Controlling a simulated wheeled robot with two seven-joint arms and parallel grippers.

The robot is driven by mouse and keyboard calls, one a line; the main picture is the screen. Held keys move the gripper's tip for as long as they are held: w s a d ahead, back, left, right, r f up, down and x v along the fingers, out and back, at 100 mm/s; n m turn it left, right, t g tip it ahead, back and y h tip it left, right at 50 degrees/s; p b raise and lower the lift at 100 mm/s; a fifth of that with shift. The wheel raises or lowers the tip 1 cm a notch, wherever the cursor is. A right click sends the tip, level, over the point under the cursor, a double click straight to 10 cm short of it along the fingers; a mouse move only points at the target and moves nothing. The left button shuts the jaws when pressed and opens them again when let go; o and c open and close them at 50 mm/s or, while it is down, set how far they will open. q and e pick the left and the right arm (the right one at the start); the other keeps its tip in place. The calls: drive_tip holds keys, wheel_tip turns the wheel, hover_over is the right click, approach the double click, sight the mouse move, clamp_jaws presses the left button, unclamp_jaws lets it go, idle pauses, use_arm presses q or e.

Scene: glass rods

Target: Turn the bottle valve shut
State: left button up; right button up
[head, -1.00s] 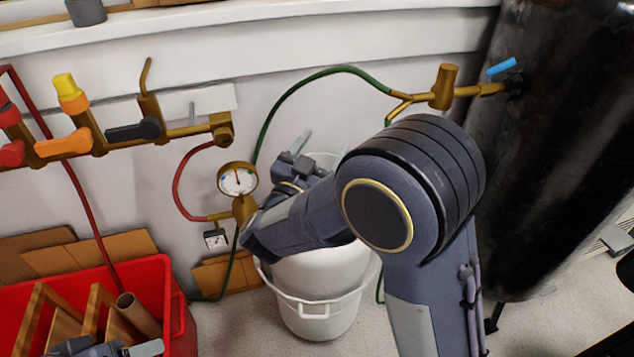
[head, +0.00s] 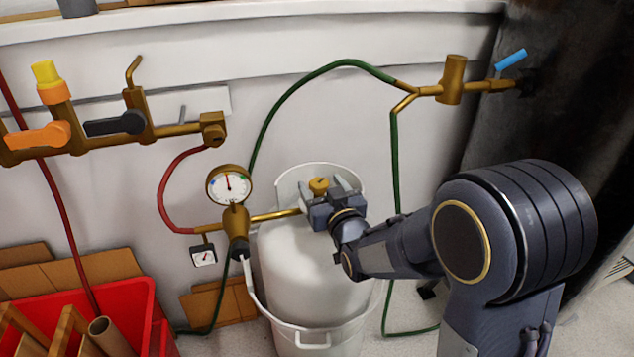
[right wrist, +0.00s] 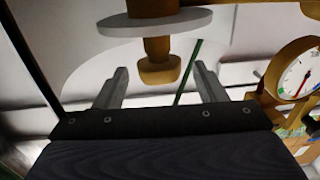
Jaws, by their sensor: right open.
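The white bottle (head: 305,265) stands in a white bucket (head: 315,340) by the wall. Its brass valve knob (head: 319,185) is at the top, inside the white collar. My right gripper (head: 327,192) is at the bottle's top, its fingers open around or just in front of the knob; I cannot tell which. In the right wrist view the open fingers (right wrist: 162,82) point toward a brass stem with a rounded end (right wrist: 158,62), which appears between them under a pale disc (right wrist: 145,22). No contact can be made out. My left gripper is out of view.
A brass regulator with a dial gauge (head: 229,185) sits just left of the bottle, joined by a brass pipe (head: 275,215). Green (head: 285,95) and red (head: 166,180) hoses run nearby. A valve manifold (head: 85,135) is on the wall; a red crate (head: 135,310) stands lower left.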

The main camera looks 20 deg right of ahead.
sight(317, 178)
drive_tip(key=shift+w+a, duration=0.15)
drive_tip(key=shift+w, duration=1.5)
drive_tip(key=shift+c, duration=0.4)
drive_tip(key=c, duration=0.9)
